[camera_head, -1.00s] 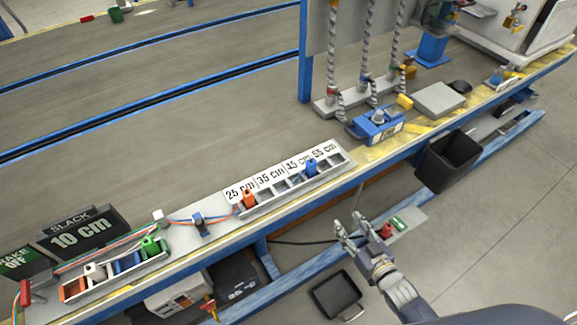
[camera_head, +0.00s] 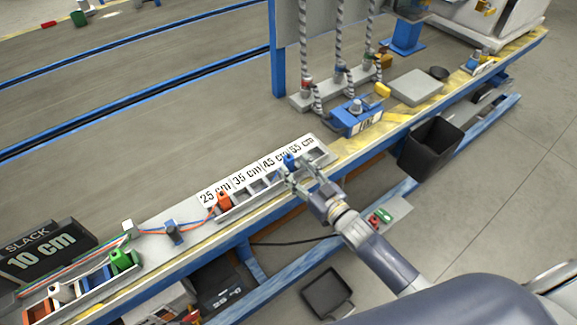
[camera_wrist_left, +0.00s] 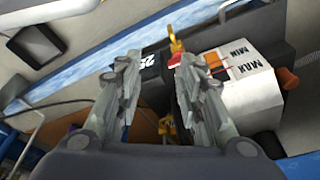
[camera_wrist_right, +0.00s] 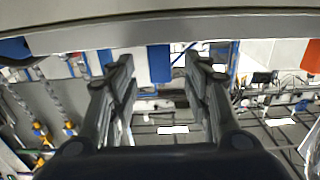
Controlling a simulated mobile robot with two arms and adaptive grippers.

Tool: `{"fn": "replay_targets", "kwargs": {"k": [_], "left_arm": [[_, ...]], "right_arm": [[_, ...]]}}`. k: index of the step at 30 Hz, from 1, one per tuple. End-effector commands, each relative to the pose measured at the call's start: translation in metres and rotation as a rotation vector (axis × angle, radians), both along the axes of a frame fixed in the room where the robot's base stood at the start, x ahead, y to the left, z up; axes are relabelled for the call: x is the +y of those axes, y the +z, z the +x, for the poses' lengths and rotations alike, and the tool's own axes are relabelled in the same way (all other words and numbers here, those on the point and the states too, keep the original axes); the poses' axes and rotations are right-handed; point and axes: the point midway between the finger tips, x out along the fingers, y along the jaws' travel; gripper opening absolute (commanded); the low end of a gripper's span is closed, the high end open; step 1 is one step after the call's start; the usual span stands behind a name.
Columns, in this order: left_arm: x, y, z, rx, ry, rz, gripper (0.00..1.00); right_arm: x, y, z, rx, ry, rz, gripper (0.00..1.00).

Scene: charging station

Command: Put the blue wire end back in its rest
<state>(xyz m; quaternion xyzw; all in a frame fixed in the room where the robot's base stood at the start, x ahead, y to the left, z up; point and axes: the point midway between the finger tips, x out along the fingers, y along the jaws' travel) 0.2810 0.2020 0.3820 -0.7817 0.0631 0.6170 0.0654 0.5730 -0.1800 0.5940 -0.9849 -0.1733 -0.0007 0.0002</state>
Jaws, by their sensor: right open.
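The blue wire end (camera_head: 290,160) stands in the labelled length rack (camera_head: 318,158), near the 45 cm and 55 cm labels. My right gripper (camera_head: 300,176) is open just in front of it at the bench edge. The wire rest tray (camera_head: 66,299) is at lower left, with orange, white, blue and green pieces. My left gripper (camera_wrist_left: 152,75) is open and empty, seen only in its wrist view, over the lower shelf.
An orange wire end (camera_head: 222,202) sits in the 25 cm part of the rack. Wires run left past a small clip (camera_head: 174,232). A blue clamp block (camera_head: 355,117) stands behind the rack. A black bin (camera_head: 431,146) hangs at the bench's front right.

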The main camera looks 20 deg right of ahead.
Motion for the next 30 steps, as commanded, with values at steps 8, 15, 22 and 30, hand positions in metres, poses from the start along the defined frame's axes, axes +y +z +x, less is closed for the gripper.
{"fn": "replay_targets", "kwargs": {"k": [8,15,22,30], "left_arm": [[0.0,0.012,0.003,-0.007,0.001,-0.001,0.35],[0.0,0.012,0.003,-0.006,0.001,0.0,0.35],[0.0,0.012,0.003,-0.007,0.001,-0.001,0.35],[-0.001,0.013,0.004,-0.008,0.001,-0.001,0.35]], "right_arm": [[0.007,-0.001,0.019,0.003,0.0,0.0,0.45],[0.007,-0.001,0.019,0.002,0.0,0.0,0.27],[0.007,-0.001,0.019,0.001,0.0,0.0,0.0],[0.007,0.0,0.019,0.001,0.0,0.0,0.0]]}}
